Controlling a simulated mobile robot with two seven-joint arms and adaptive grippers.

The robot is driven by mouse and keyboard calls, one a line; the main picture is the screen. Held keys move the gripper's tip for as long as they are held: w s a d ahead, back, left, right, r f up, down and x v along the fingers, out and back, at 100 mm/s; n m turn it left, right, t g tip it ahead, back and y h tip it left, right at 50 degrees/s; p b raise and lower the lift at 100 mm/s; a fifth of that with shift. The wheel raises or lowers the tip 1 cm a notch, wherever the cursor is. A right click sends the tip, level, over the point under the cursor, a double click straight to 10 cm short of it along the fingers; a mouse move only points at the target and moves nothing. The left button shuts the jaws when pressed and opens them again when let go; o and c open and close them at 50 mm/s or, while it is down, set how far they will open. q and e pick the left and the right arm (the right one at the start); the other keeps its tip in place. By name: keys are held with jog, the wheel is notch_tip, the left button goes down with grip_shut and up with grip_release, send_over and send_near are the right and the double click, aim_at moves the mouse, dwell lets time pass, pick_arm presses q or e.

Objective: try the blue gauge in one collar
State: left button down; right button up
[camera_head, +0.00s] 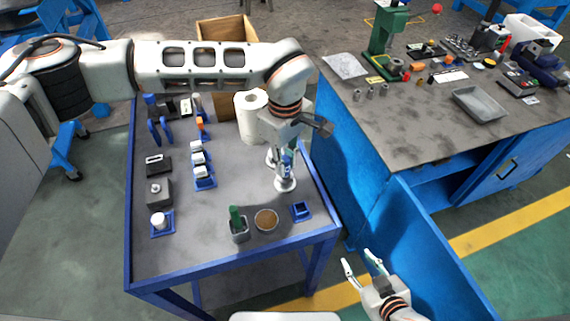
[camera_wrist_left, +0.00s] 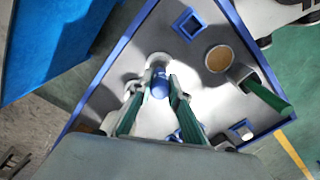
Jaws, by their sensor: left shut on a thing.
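My left gripper (camera_head: 286,172) is shut on the blue gauge (camera_wrist_left: 160,88), a small blue cylinder held between the fingertips over the grey table. In the head view, the gauge (camera_head: 287,158) is partly hidden by the fingers. An empty blue square collar (camera_head: 301,210) sits near the table's front right corner, apart from the gripper; it also shows in the left wrist view (camera_wrist_left: 188,24). Several other blue holders with white pieces, such as this one (camera_head: 204,171), stand in a row left of the gripper. My right gripper (camera_head: 363,262) is open and empty, off the table's front right.
A grey cup with a green piece (camera_head: 239,228) and a round brown-topped pot (camera_head: 266,220) stand at the table front. A white paper roll (camera_head: 251,116) stands behind. Dark blocks (camera_head: 158,192) lie at left. A blue workbench (camera_head: 440,110) stands to the right.

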pick_arm(q)
jog(key=shift+r, duration=0.15)
jog(key=shift+r+p, duration=0.6)
jog(key=shift+r, duration=0.35)
jog(key=shift+r+p, duration=1.25)
jog(key=shift+r, duration=1)
